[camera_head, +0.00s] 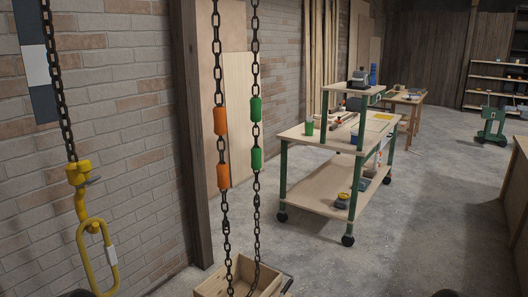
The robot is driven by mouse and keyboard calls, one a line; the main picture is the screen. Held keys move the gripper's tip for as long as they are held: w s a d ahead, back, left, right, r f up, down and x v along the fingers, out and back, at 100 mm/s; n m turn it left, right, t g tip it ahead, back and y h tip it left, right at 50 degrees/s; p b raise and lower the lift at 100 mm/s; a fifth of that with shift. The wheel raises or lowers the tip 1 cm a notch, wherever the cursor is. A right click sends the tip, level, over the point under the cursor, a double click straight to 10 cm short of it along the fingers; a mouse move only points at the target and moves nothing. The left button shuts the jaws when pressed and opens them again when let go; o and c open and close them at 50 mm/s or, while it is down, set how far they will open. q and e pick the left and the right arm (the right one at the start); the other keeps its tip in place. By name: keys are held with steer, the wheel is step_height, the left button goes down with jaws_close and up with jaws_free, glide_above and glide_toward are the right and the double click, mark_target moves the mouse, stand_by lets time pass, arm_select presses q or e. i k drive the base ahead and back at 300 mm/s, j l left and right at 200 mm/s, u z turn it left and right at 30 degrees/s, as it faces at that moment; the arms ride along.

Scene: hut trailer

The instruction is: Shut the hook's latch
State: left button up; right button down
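A yellow hook (80,190) hangs from a dark chain (60,95) at the left, in front of the brick wall. Neither of my grippers can be made out; only dark rounded shapes show at the bottom edge.
Two chains with orange (221,121) and green (256,159) sleeves hang in the middle, down to an open wooden box (240,280). A wheeled workbench (300,134) stands behind to the right. Open floor lies right of the box.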

mark_target(84, 167)
steer(key=i+j+u, duration=0.15)
steer(key=j+u, duration=0.25)
steer(key=i+j+u, duration=0.25)
steer(key=u, duration=0.2)
